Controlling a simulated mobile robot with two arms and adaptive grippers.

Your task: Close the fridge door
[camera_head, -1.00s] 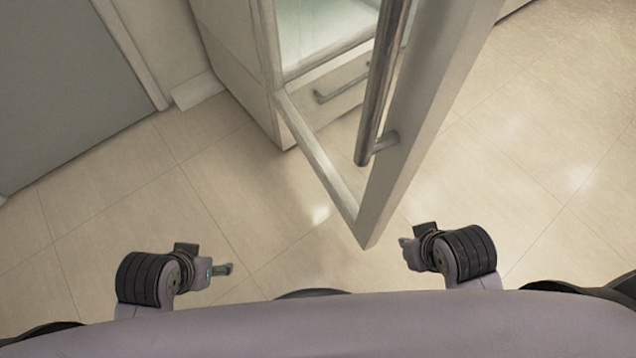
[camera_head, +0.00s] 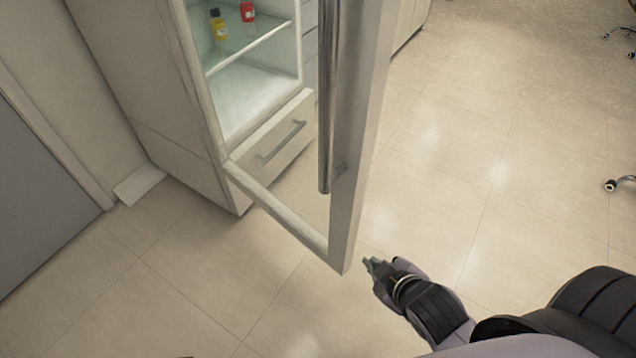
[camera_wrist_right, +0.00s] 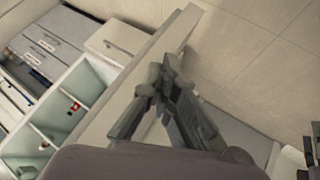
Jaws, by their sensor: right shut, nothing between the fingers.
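The fridge (camera_head: 150,95) stands at the upper left of the head view with its interior showing. Its door (camera_head: 362,150) stands open, swung out toward me, with a long vertical metal handle (camera_head: 327,110) on its face. My right gripper (camera_head: 369,262) is shut and empty, just right of the door's lower outer corner; I cannot tell whether it touches the door. In the right wrist view the shut fingers (camera_wrist_right: 160,75) appear in front of the pale door (camera_wrist_right: 150,65), with the fridge shelves (camera_wrist_right: 70,105) to the left. My left gripper is out of view.
Yellow (camera_head: 218,25) and red (camera_head: 247,12) containers stand on a fridge shelf. A drawer (camera_head: 275,150) lies below. A grey panel (camera_head: 40,200) is at the left. Chair casters (camera_head: 615,185) show at the far right. The tiled floor is clear right of the door.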

